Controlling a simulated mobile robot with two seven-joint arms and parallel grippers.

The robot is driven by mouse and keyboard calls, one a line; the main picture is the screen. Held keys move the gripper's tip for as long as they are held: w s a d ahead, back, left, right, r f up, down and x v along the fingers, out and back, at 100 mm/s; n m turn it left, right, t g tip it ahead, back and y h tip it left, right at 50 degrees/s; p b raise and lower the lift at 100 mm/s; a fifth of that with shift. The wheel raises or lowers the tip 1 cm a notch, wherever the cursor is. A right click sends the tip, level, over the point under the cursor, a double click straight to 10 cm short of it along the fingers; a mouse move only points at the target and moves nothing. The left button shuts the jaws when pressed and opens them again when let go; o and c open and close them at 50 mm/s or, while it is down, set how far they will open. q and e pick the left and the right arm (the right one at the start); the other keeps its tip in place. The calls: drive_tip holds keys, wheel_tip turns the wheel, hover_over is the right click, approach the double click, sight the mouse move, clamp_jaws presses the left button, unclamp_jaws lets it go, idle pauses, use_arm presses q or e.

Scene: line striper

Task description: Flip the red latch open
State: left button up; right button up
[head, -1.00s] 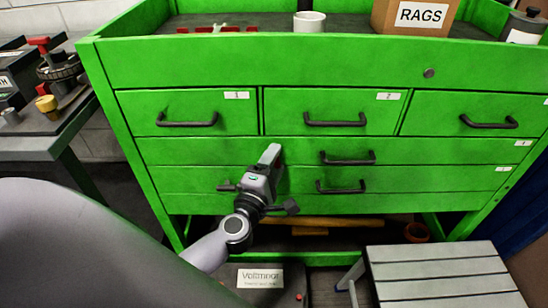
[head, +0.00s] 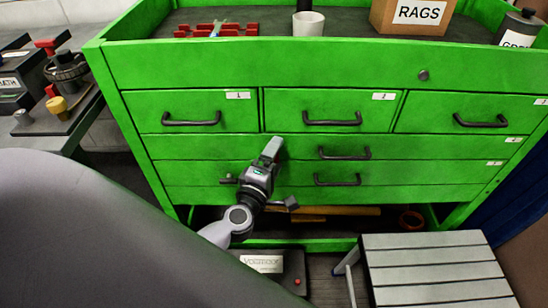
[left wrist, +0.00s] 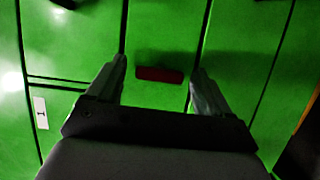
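A small red latch (left wrist: 160,74), seen as a short dark-red bar, is on the green cabinet front in the left wrist view. In the head view it is largely hidden by my left gripper (head: 271,150), which points at the cabinet front just left of the lower drawer handles. In the left wrist view the two fingers of this gripper (left wrist: 160,82) are spread apart, one on each side of the latch, with nothing between them in their grip. I cannot tell how far the fingertips are from the cabinet. My right gripper is not in view.
The green cabinet (head: 350,66) has several drawers with black handles. A grey slatted step (head: 432,262) stands at front right. A labelled dark box (head: 290,270) lies on the floor below the gripper. A bench with a red-handled device (head: 66,72) is at left.

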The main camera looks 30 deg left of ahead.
use_arm(q)
drive_tip(key=s+d, duration=0.1)
drive_tip(key=s, duration=0.6)
idle(0.3)
idle(0.4)
